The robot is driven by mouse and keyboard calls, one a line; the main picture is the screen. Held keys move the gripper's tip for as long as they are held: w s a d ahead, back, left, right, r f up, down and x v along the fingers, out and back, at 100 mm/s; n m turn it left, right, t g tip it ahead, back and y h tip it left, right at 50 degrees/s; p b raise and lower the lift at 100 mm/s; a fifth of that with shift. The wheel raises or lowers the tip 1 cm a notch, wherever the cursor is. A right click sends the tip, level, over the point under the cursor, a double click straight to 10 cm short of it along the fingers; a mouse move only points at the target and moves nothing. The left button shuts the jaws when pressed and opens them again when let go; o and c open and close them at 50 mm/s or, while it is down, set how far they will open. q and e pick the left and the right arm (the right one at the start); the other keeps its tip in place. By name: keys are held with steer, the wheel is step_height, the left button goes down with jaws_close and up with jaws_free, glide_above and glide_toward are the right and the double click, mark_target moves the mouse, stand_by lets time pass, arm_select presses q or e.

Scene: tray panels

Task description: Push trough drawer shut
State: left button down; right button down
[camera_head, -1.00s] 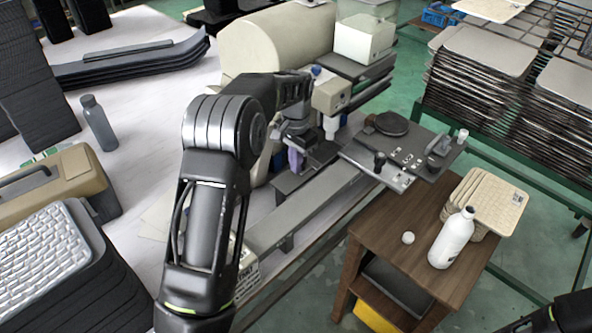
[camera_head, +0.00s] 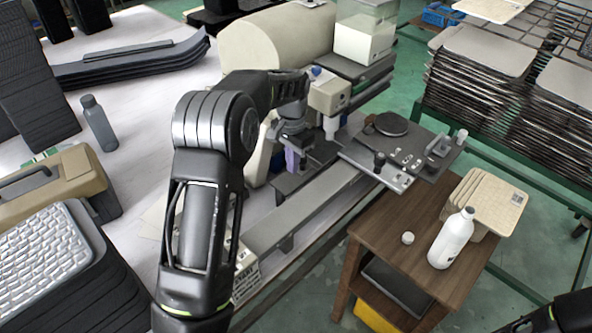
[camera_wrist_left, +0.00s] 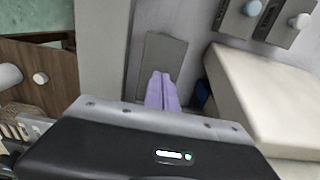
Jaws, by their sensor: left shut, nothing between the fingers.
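My left gripper (camera_head: 291,160) has lilac fingers, shut and empty. They point down over the dark base of the beige machine (camera_head: 277,45). In the left wrist view the shut fingers (camera_wrist_left: 161,92) stand in front of a grey panel (camera_wrist_left: 165,55); I cannot tell whether they touch it. A long grey trough-like channel (camera_head: 303,214) runs along the bench's front edge. I cannot tell for sure which part is the trough drawer or how far out it is. My forearm hides part of the bench. My right gripper is out of view.
A flat plate with knobs (camera_head: 407,148) stands right of the gripper. A brown side table (camera_head: 395,235) carries a white bottle (camera_head: 452,238) and beige panels (camera_head: 490,203). Tray stacks (camera_head: 480,85) stand at the right. A grey bottle (camera_head: 98,123) stands on the left bench.

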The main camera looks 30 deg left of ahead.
arm_select(q)
step_height(320, 180, up, 6)
steer(key=p, duration=0.3)
steer(key=shift+p, duration=0.3)
